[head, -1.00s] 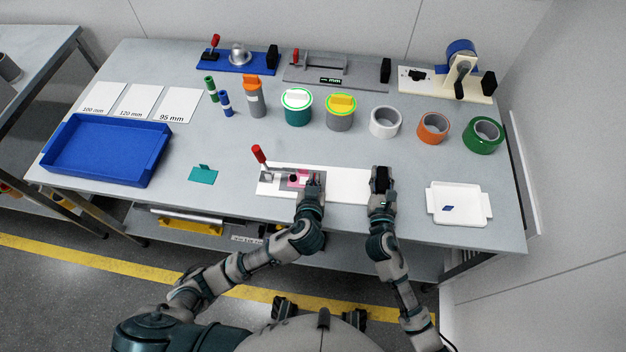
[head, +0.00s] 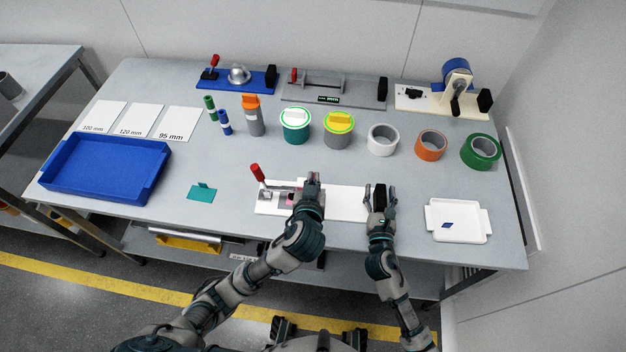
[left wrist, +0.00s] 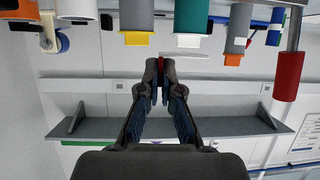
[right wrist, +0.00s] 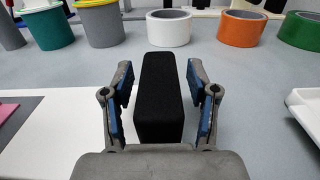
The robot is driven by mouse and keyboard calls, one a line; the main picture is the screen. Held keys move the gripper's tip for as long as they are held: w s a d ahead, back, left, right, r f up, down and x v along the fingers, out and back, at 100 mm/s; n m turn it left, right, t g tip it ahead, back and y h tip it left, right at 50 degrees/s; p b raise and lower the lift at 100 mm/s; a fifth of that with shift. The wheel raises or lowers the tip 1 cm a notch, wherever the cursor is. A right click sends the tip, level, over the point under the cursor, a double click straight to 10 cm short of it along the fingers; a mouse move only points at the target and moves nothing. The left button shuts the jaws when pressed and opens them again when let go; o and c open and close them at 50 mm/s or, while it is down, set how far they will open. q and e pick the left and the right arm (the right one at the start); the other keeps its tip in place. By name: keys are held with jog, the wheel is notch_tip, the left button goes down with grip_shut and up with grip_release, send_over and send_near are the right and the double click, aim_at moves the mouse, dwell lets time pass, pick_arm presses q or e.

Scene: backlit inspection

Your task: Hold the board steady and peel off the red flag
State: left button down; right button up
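The white board (head: 345,203) lies flat on the table, with a pink patch (right wrist: 18,112) partly hidden in the head view behind my left arm. My left gripper (head: 313,180) appears above the board. In the left wrist view its fingertips (left wrist: 161,68) are nearly together on a small red piece, apparently the red flag (left wrist: 161,63); most of it is hidden. My right gripper (right wrist: 158,72) is open, its fingers on either side of a black block (right wrist: 158,100) at the board's right part. Gaps show between block and fingers.
A red-handled clamp (head: 257,173) rises at the board's left end. A white tray (head: 457,220) with a blue chip lies right. A teal piece (head: 202,192) and a blue tray (head: 105,165) lie left. Tape rolls, lidded cups and a bottle (head: 252,115) stand behind.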

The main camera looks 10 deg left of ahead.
jog(key=shift+s+f, duration=0.1)
jog(key=shift+f, duration=0.2)
jog(key=s, duration=1)
jog(key=shift+s+d, duration=0.2)
jog(key=shift+d, duration=0.05)
jog(key=shift+s+d+r, duration=0.1)
jog(key=shift+s+r, duration=0.05)
jog(key=shift+s, duration=0.55)
